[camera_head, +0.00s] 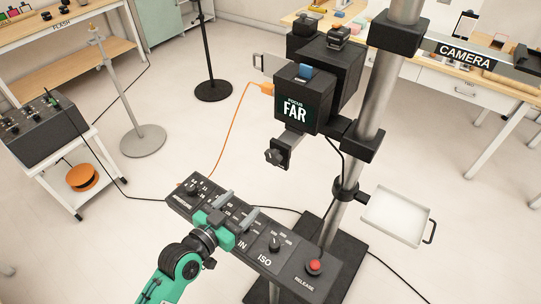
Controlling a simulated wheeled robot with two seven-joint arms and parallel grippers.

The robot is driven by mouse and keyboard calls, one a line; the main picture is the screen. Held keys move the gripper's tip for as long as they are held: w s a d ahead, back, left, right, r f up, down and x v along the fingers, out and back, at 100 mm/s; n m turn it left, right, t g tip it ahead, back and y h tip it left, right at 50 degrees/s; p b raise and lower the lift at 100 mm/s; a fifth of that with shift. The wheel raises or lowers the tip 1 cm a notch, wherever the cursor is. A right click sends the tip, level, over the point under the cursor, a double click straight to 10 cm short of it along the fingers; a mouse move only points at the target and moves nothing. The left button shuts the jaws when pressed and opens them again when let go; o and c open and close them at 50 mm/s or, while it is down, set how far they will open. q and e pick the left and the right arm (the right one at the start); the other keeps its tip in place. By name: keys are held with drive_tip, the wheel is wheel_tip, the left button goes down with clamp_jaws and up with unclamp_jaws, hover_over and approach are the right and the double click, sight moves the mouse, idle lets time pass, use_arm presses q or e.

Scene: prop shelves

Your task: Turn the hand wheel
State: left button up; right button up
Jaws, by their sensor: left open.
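A black camera-like box (303,98) on the metal column reads "FOCUS FAR". A small dark knob-like part (275,156) sits on a bracket below it; it may be the hand wheel, but its shape is too small to make out. My left gripper (237,209) is green and black with two grey fingers spread apart. It is open and empty, over the black control panel (285,262) in this view, below and left of the knob. I cannot tell whether it touches the panel. The panel carries IN and ISO labels and a red release button (314,266). My right gripper is not in view.
A white tray (397,216) juts from the column (370,110) on the right. A thin orange cable (233,125) hangs from the box. A cart with a black console (45,128) stands left. A round-based stand (143,139) is behind. Open floor lies between.

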sight(271, 161)
use_arm(q)
drive_tip(key=shift+t+h, duration=0.4)
drive_tip(key=shift+t, duration=0.3)
drive_tip(key=r+p+x, duration=0.1)
drive_tip(key=x, duration=0.3)
drive_tip(key=r+p+x, duration=0.1)
drive_tip(key=x, duration=0.4)
drive_tip(key=r+p+x, duration=0.1)
drive_tip(key=p+x, duration=0.1)
drive_tip(key=x, duration=0.3)
drive_tip(key=shift+w+a, duration=0.2)
drive_tip(key=shift+a, duration=0.05)
drive_tip(key=shift+w+d, duration=0.35)
drive_tip(key=shift+w, duration=0.2)
drive_tip(key=shift+c, duration=0.4)
drive_tip(key=c, duration=0.9)
drive_tip(key=shift+n, duration=0.3)
